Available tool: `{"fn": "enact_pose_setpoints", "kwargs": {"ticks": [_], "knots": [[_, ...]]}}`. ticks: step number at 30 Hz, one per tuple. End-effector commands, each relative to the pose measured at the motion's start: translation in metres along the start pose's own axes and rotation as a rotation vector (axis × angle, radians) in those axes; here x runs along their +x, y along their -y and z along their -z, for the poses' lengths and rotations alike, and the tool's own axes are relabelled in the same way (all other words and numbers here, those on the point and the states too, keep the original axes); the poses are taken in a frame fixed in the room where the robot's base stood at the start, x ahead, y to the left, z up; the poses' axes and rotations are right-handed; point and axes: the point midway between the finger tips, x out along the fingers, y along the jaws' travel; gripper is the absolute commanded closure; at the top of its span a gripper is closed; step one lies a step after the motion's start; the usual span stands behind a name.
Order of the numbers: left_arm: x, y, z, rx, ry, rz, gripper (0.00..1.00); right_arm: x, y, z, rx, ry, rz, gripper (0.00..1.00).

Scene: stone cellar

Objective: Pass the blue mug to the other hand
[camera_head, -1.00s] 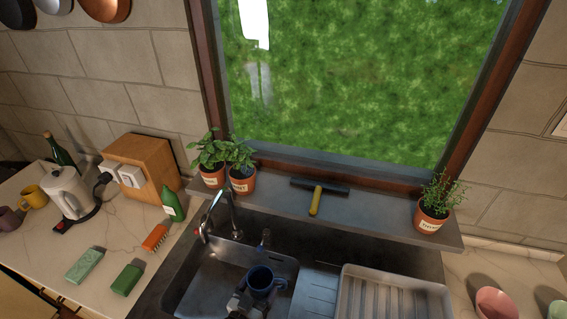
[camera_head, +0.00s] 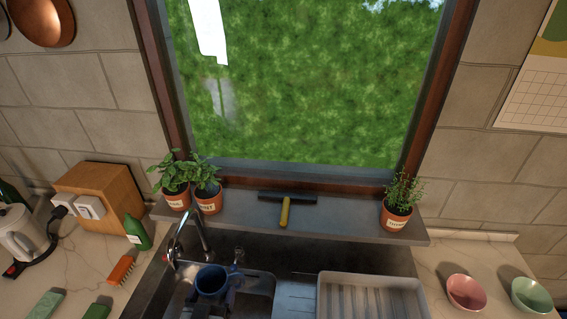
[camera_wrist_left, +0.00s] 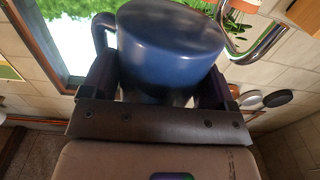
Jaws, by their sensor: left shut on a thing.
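The blue mug (camera_head: 211,281) is at the bottom of the head view, over the sink, with its open top facing up toward the camera. My left gripper (camera_head: 215,300) is shut on the blue mug, with most of the gripper cut off by the bottom edge. In the left wrist view the mug (camera_wrist_left: 170,45) fills the space between the two fingers of the left gripper (camera_wrist_left: 160,85). Its handle shows on the left side there. My right gripper is not in either view.
The sink (camera_head: 258,284) lies below the mug, with the faucet (camera_head: 190,232) close behind it. A drying rack (camera_head: 370,290) is to the right. Potted plants (camera_head: 397,212) and a squeegee (camera_head: 285,205) are on the sill. Pink (camera_head: 466,291) and green bowls (camera_head: 531,294) stand far right.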

Motion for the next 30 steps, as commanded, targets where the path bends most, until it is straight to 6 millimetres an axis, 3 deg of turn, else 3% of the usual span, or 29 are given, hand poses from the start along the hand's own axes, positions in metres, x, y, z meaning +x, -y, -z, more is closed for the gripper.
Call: {"fn": "enact_pose_setpoints", "kwargs": {"ticks": [1, 3, 12, 24, 30], "knots": [[-0.006, 0.004, 0.025, -0.001, -0.012, 0.017, 0.59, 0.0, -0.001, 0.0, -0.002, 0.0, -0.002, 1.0], [-0.013, 0.009, 0.052, -0.001, -0.012, 0.038, 0.59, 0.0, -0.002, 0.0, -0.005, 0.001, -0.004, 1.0], [-0.04, 0.027, 0.147, -0.006, -0.012, 0.105, 0.59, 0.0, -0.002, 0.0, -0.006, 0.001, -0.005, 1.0], [-0.039, 0.025, 0.23, 0.001, -0.002, 0.099, 0.59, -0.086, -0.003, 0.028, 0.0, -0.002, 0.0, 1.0], [-0.039, 0.025, 0.264, 0.0, -0.002, 0.099, 0.59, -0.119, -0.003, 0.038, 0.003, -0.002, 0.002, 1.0]]}}
